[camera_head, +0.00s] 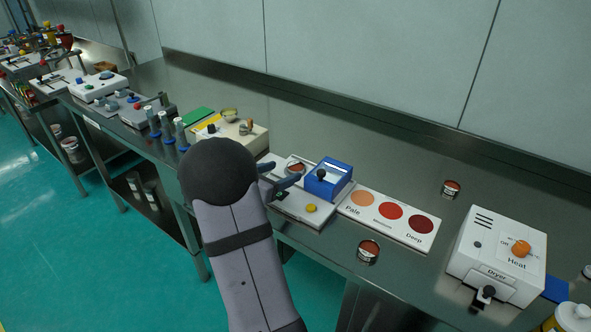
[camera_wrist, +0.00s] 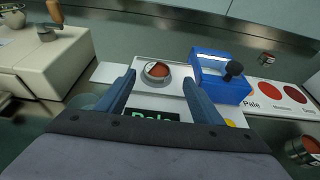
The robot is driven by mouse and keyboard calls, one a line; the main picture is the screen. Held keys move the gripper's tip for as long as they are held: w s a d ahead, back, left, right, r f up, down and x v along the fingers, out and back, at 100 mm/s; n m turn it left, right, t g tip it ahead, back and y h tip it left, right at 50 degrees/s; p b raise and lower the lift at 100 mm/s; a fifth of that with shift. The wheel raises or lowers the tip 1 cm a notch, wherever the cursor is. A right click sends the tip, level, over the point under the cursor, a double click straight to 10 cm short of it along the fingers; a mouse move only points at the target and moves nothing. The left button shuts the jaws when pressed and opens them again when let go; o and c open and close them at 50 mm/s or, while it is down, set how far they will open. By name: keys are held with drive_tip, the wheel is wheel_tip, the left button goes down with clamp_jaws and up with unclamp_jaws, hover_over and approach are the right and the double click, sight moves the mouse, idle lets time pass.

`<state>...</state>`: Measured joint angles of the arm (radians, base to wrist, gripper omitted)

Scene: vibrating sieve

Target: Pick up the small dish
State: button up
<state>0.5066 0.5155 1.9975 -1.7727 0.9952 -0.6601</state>
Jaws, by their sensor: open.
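A small round dish (camera_head: 296,166) with red-brown contents and a pale rim sits on the white base (camera_head: 306,216) of a device with a blue block. In the wrist view the dish (camera_wrist: 157,70) lies ahead of my gripper, framed between the two blue fingertips. My gripper (camera_head: 283,175) is open and empty, its fingers apart on either side of the dish's line. I cannot tell the height gap between the fingertips and the dish. Part of the white base is hidden by my gripper.
The blue block (camera_head: 328,179) with a black knob stands just right of the dish. A colour card (camera_head: 390,213) reading Pale to Deep lies further right, with other small dishes (camera_head: 451,188) (camera_head: 368,251) and a dryer (camera_head: 498,258). A cream box (camera_wrist: 42,62) stands to the left.

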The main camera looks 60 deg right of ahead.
sight(300, 165)
drive_tip(key=shift+w+p+x, duration=0.1)
drive_tip(key=shift+p+x, duration=0.4)
drive_tip(key=shift+x, duration=1.2)
drive_tip(key=shift+w+p+x, duration=0.15)
drive_tip(key=shift+p+x, duration=0.35)
drive_tip(key=shift+x, duration=1.2)
drive_tip(key=shift+f, duration=0.1)
drive_tip(key=shift+c, duration=0.4)
drive_tip(key=c, duration=1.1)
